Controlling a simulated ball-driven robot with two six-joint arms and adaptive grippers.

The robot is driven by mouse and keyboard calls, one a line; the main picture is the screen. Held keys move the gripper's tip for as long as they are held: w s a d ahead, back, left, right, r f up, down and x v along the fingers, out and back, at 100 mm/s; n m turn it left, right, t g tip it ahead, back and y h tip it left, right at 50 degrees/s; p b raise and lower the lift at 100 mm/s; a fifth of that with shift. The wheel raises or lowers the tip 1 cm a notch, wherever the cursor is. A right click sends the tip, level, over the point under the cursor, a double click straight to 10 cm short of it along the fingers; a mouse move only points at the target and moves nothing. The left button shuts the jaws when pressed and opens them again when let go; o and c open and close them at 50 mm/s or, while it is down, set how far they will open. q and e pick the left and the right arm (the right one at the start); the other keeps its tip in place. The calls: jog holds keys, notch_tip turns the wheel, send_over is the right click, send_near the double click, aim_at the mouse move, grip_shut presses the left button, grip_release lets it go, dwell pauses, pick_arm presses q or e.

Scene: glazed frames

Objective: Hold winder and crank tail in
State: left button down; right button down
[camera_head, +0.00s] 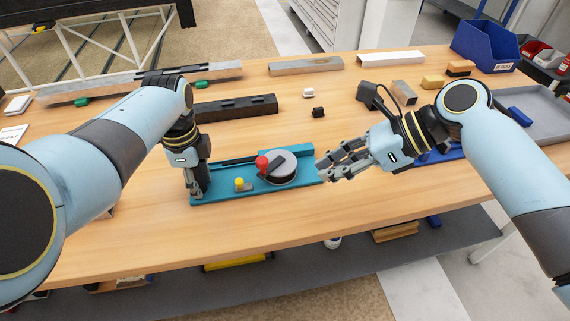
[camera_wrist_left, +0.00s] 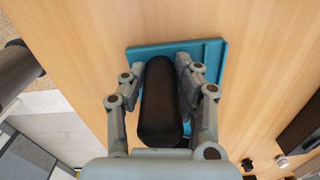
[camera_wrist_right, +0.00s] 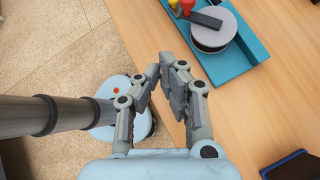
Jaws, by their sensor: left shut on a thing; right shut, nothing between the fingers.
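The winder is a teal base (camera_head: 235,198) on the table, with a grey drum (camera_head: 285,171), a dark crank arm with a red knob (camera_head: 262,162) and a small yellow peg (camera_head: 239,183). My left gripper (camera_head: 196,188) is shut on a black upright handle (camera_wrist_left: 160,105) at the base's left end. The handle shows between the fingers in the left wrist view. My right gripper (camera_head: 327,167) is shut and empty, just right of the drum. In the right wrist view its fingers (camera_wrist_right: 165,72) are beside the base, apart from the drum (camera_wrist_right: 212,30). I cannot make out the tail.
A dark bar (camera_head: 235,106) lies behind the winder. A blue bin (camera_head: 485,45) and grey tray (camera_head: 540,115) stand at the right. The table front is clear.

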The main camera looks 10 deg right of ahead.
aim_at(264, 164)
jog(key=shift+n+t+h, duration=0.3)
jog(key=shift+n+h, duration=0.1)
jog(key=shift+h, duration=0.2)
jog(key=w+a+f, duration=0.2)
jog(key=w+f, duration=0.1)
jog(key=w+a+f, duration=0.1)
jog(key=w+f, duration=0.1)
jog(key=shift+a, duration=0.3)
jog(key=shift+w+a, duration=0.3)
jog(key=shift+a, duration=0.25)
jog(key=shift+w+a, duration=0.3)
jog(key=shift+a, duration=0.2)
jog(key=shift+w+a, duration=0.25)
jog(key=shift+a, duration=0.35)
jog(key=shift+w+a+m+t+h, duration=0.1)
jog(key=shift+a+m+t+h, duration=0.4)
jog(key=shift+m, duration=0.3)
jog(key=shift+w+a, duration=0.2)
jog(key=shift+a, duration=0.3)
jog(key=shift+w+a, duration=0.15)
jog(key=shift+a, duration=0.35)
jog(key=shift+w+a, duration=0.2)
jog(key=shift+a, duration=0.15)
